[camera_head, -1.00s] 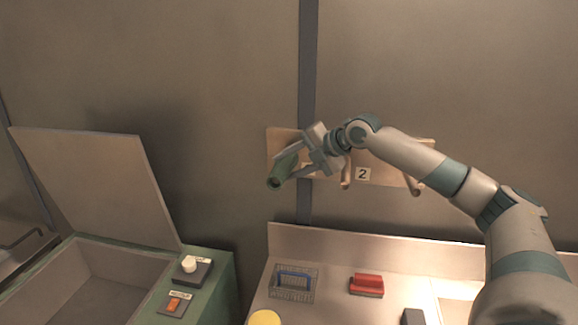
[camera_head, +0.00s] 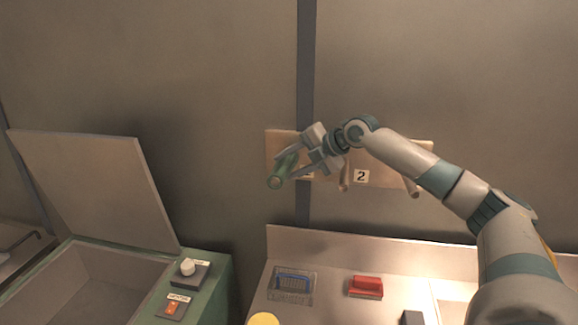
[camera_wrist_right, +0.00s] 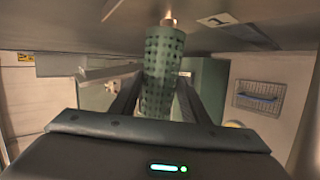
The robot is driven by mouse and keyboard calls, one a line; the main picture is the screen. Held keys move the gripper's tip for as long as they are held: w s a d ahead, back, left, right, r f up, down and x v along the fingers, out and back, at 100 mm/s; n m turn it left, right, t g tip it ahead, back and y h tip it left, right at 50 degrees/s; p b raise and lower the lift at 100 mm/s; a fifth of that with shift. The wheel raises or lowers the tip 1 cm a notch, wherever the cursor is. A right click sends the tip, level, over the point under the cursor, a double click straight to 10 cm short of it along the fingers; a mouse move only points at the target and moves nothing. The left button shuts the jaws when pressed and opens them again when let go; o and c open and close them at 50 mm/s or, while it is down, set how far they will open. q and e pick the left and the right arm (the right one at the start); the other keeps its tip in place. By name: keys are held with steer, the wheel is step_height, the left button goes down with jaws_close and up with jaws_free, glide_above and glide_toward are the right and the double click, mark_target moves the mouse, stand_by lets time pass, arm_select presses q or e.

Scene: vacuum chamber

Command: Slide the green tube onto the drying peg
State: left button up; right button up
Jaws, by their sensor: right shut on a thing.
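The green tube (camera_head: 284,168), dotted with dark spots in the right wrist view (camera_wrist_right: 162,75), is at the left end of the peg board (camera_head: 400,150). My right gripper (camera_head: 285,166) is shut on it, one finger on each side. In the wrist view a tan peg (camera_wrist_right: 169,19) lines up with the tube's far end and appears to enter it; the depth is hidden. In the head view the tube's near end shows a pale centre. Two other pegs, a middle one (camera_head: 344,178) and a right one (camera_head: 411,187), are bare. My left gripper is out of view.
A number 2 label (camera_head: 361,176) is on the board. Below are a wire basket (camera_head: 291,284) with a blue thing, a red block (camera_head: 366,286) and a yellow round thing (camera_head: 263,319) on the counter. An open-lidded bin (camera_head: 100,280) stands at left.

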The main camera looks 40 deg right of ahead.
steer(key=shift+w+d+f, duration=0.1)
steer(key=shift+w+d, duration=0.35)
steer(key=shift+d, duration=0.05)
steer(key=o, duration=1.1)
steer(key=shift+s+d, duration=0.1)
steer(key=shift+s+d+r+b, duration=0.3)
steer(key=shift+s+b, duration=0.15)
steer(key=shift+b, duration=0.1)
steer(key=shift+b+v, duration=3.85)
steer(key=shift+v, duration=4.15)
steer(key=shift+a, duration=0.15)
